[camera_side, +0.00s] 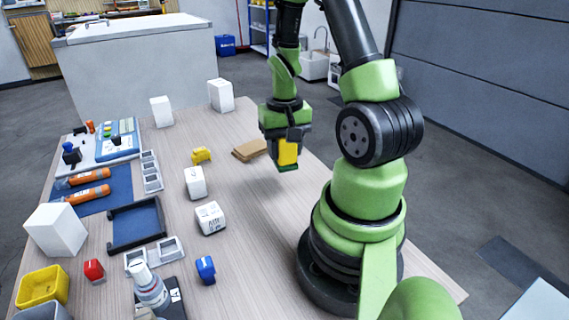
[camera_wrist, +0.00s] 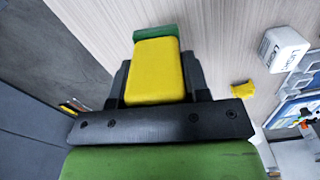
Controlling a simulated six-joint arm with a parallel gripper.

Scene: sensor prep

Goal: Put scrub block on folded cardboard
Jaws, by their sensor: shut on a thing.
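My gripper (camera_side: 287,140) is shut on the scrub block (camera_side: 288,153), a yellow block with a green layer on its bottom. The block hangs upright above the table, near its far right part. In the wrist view the scrub block (camera_wrist: 158,72) sits between the black fingers, its green end pointing away. The folded cardboard (camera_side: 249,150), a flat brown piece, lies on the table just left of the block in the side view. I cannot make out the cardboard in the wrist view.
A small yellow item (camera_side: 201,155) lies left of the cardboard. White labelled boxes (camera_side: 195,182) and (camera_side: 210,217) stand nearer. Plain white blocks (camera_side: 221,95) stand at the far edge. A blue-lined tray (camera_side: 137,223) and orange cylinders lie at left.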

